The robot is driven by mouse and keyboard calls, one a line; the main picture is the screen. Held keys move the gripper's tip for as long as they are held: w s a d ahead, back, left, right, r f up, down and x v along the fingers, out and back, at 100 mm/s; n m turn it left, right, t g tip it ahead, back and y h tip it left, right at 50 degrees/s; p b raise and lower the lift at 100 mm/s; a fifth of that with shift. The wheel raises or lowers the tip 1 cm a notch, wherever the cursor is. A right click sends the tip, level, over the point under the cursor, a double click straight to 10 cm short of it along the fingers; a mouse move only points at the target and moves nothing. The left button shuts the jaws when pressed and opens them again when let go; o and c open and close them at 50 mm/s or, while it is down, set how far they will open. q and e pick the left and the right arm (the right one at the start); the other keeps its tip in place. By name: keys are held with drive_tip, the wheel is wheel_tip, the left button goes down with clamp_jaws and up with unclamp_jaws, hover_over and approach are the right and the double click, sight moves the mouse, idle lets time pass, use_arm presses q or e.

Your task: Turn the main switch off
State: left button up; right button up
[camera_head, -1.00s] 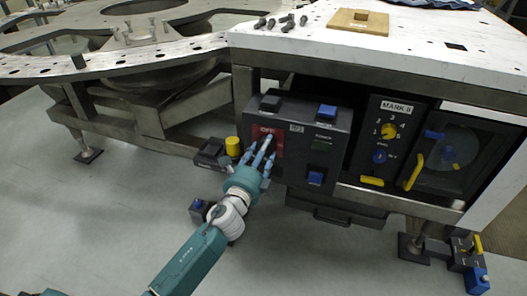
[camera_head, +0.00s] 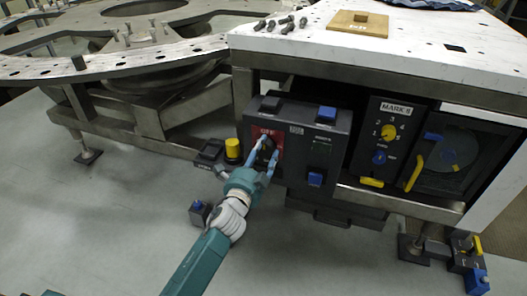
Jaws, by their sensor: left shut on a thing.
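The main switch is a red plate (camera_head: 277,133) with a dark knob (camera_head: 265,146) on the left of the black control box. Lettering shows above the knob, too small to read surely. My left gripper (camera_head: 267,156) reaches up from below, with its pale fingers on either side of the knob, shut on it. The fingers hide the lower part of the knob and plate, so its exact angle is hard to tell. My right gripper is out of view.
The black control box (camera_head: 303,118) also bears blue buttons and a green display. A yellow knob (camera_head: 233,148) stands just left of the switch. A dial panel (camera_head: 386,150) is to the right. The white tabletop (camera_head: 300,45) overhangs the box. The floor below is mostly clear.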

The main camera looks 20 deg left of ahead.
use_arm(q)
drive_tip(key=shift+d+f, duration=0.1)
drive_tip(key=shift+d, duration=0.05)
drive_tip(key=o, duration=1.2)
drive_tip(key=shift+c, duration=0.2)
drive_tip(key=s, duration=1.2)
drive_tip(key=shift+a, duration=0.25)
